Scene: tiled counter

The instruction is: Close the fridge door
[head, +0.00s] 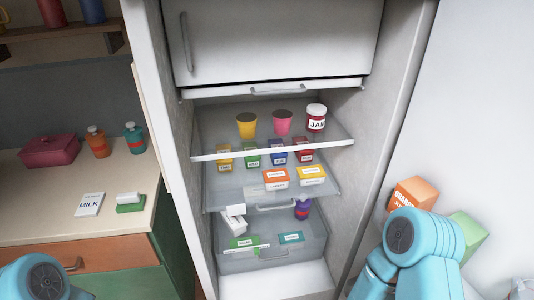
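The fridge (185,200) stands open in the middle of the head view, with its shelves and lower drawer exposed. A broad pale panel (480,110) on the right looks like the inner face of the fridge door, swung wide open. An orange carton (413,193) and a green carton (470,232) sit against this panel, partly hidden by my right arm. Only a rounded blue link of my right arm shows at the lower right, in front of the panel. A blue link of my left arm shows at the bottom left corner. Neither gripper's fingers are in view.
The upper freezer door (275,45) is shut. Cups and a jam jar (316,118) stand on the fridge's upper shelf, with small boxes below. On the left, a counter (60,215) holds a red container (50,151), two bottles and a milk packet (89,204).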

